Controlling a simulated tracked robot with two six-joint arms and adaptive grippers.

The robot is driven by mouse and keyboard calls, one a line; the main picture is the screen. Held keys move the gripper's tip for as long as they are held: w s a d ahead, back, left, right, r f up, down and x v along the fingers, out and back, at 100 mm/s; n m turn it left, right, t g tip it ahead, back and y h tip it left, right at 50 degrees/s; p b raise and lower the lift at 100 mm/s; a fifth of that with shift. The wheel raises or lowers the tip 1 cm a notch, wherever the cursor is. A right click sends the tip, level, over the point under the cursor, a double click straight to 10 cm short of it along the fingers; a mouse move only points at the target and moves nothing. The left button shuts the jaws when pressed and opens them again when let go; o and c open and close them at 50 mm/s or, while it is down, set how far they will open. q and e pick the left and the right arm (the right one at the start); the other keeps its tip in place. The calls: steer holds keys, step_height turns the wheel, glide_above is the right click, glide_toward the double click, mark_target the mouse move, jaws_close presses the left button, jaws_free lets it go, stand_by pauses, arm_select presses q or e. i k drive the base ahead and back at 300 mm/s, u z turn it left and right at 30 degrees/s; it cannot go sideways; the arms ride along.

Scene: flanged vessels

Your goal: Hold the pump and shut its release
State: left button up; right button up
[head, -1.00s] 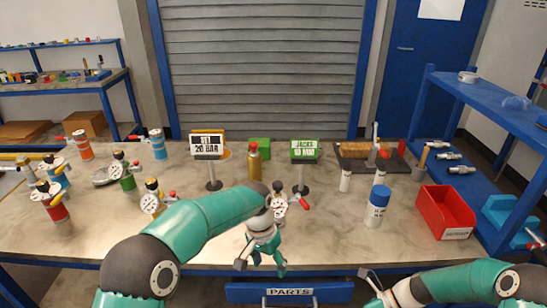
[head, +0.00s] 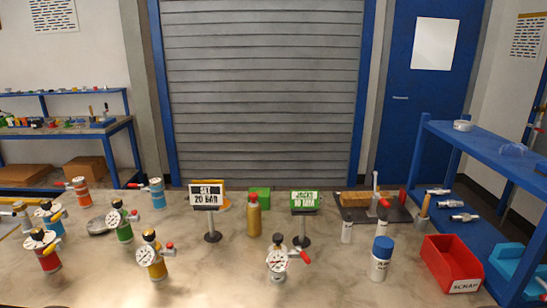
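What looks like the pump (head: 376,192) stands at the back right of the bench, on a dark tray (head: 352,214) in the head view. It shows an upright grey part and a red grip or knob (head: 384,203). Its release is too small to tell apart, and I cannot tell whether it is open or shut. Neither of my grippers is in view, and nothing is seen touching the pump.
A gauge vessel with a red handle (head: 277,262) stands front centre; several more stand at left. Two signs (head: 206,197) (head: 305,202), a brass bottle (head: 254,216), a blue-capped bottle (head: 380,260) and a red scrap bin (head: 450,264) occupy the bench. A blue shelf (head: 480,150) stands right.

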mark_target(299, 248)
steer(key=z, duration=0.05)
steer(key=i, duration=0.95)
steer(key=u, duration=0.05)
